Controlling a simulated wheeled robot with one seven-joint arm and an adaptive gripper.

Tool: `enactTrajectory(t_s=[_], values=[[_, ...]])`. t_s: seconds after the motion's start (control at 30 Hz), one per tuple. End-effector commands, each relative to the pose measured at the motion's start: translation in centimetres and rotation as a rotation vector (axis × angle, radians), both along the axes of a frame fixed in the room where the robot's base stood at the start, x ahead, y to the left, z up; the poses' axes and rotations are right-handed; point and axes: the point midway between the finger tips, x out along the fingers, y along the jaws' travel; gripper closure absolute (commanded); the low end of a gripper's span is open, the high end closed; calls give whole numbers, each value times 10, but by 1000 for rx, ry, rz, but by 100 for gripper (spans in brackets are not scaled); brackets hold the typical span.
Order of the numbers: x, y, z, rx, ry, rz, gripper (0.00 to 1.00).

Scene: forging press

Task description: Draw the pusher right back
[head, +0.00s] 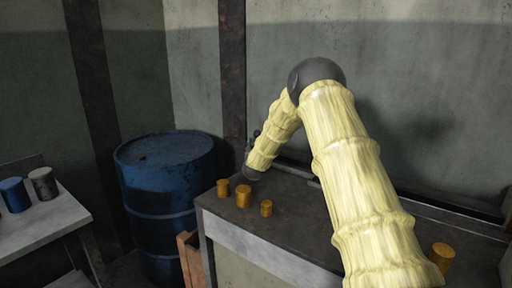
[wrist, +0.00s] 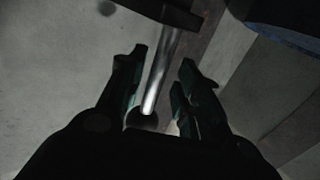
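In the wrist view, a shiny metal rod (wrist: 160,78) with a dark round knob (wrist: 143,119) at its near end runs up to a dark block (wrist: 172,9); it looks like the pusher. My gripper (wrist: 163,58) is open, with one finger on each side of the rod and the knob deep between them. A gap shows on both sides of the rod, wider on the right. In the head view, my sleeved arm reaches over the bench to its far left end, and the arm mostly hides the gripper. The pusher cannot be made out there.
Several brass-coloured billets, one of them in the middle (head: 243,196), stand on the dark bench (head: 290,222); another billet (head: 441,254) is at right beside my arm. A blue drum (head: 165,180) stands left of the bench. A side table (head: 45,225) with cans is farther left.

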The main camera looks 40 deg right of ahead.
Motion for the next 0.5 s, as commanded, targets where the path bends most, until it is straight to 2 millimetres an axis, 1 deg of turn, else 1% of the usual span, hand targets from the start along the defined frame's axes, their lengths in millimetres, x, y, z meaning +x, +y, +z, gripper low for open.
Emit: enactTrajectory(t_s=[0.17,0.27,0.37,0.5], values=[[-1,-1,1,0,0,-1,66],[1,1,7,0,0,0,66],[1,1,19,1,-2,1,66],[1,1,45,-2,-5,1,66]])
